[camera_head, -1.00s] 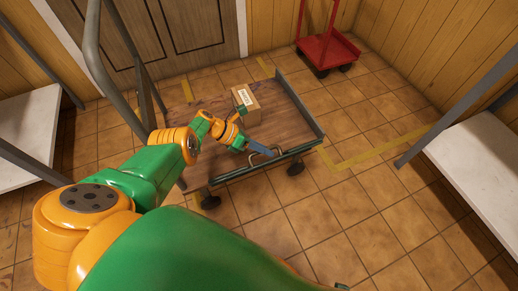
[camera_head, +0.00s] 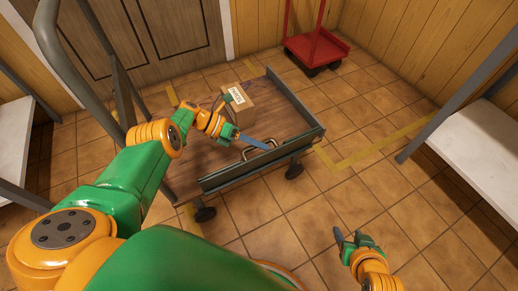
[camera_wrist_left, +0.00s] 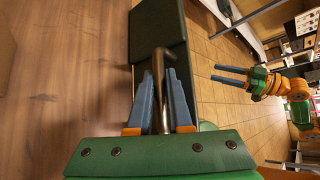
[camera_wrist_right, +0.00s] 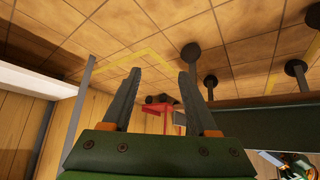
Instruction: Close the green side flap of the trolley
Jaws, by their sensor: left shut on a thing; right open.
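The green side flap (camera_head: 240,172) runs along the near long side of the trolley (camera_head: 190,160). It stands raised at the deck edge; I cannot tell if it is fully upright. My left gripper (camera_head: 268,145) reaches across the deck and is shut on a metal handle at the flap. The left wrist view shows the handle (camera_wrist_left: 160,85) between the blue fingers, with the dark green flap (camera_wrist_left: 158,35) beyond. My right gripper (camera_head: 352,238) is open and empty over the floor, right of and nearer than the trolley; its spread fingers (camera_wrist_right: 160,75) show in the right wrist view.
A cardboard box (camera_head: 240,108) with a label sits on the deck behind my left gripper. A grey push bar (camera_head: 48,50) rises at the trolley's left end. A red cart (camera_head: 315,50) stands at the back. A white bench (camera_head: 470,150) is at right. The tiled floor right of the trolley is clear.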

